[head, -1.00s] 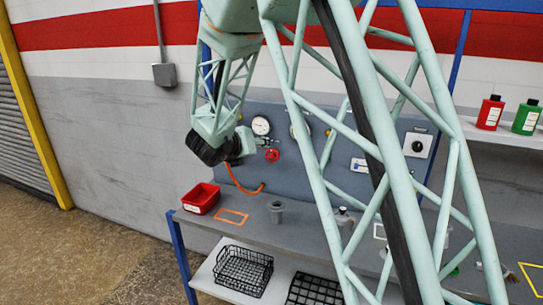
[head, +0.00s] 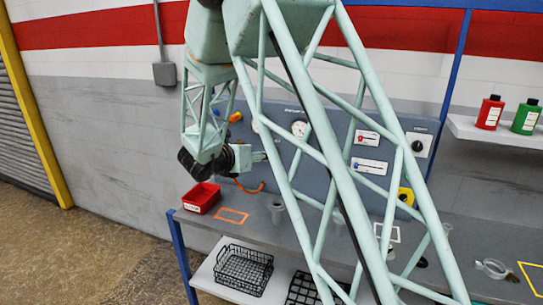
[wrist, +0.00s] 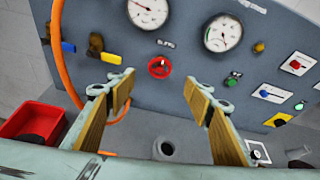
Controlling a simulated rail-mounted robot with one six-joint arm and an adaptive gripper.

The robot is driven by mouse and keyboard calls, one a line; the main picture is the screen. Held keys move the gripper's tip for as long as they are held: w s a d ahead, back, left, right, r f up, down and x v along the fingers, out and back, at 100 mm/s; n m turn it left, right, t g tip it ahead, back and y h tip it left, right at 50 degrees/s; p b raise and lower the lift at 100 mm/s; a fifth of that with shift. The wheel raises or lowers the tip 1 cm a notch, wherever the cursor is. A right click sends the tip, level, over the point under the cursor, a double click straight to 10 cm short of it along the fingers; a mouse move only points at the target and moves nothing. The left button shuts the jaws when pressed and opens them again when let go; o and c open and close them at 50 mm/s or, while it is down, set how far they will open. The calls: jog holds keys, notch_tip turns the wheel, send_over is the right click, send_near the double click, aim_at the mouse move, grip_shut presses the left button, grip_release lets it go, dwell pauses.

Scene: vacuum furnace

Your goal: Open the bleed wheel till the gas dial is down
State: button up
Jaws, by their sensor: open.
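The red bleed wheel (wrist: 159,67) is on the grey panel, ahead of my gripper (wrist: 160,86) in the wrist view. My gripper is open and empty, with a fingertip to either side below the wheel and apart from it. A left white dial (wrist: 147,12) sits above the wheel, cut by the frame's top edge. A second dial (wrist: 222,32) is to its right. I cannot tell which is the gas dial or read the needles surely. In the head view my gripper (head: 263,156) points right near the panel, and my arm hides the wheel.
An orange hose (wrist: 62,70) hangs left of the wheel. A red bin (head: 201,198) and a grey cup (head: 276,211) stand on the bench below. Yellow and blue handles (wrist: 68,46) are left, and switch plates (wrist: 297,65) right, on the panel.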

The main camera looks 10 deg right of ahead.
jog(key=shift+x, duration=6.8)
jog(key=shift+f, duration=0.1)
jog(key=shift+c, duration=0.7)
jog(key=c, duration=0.7)
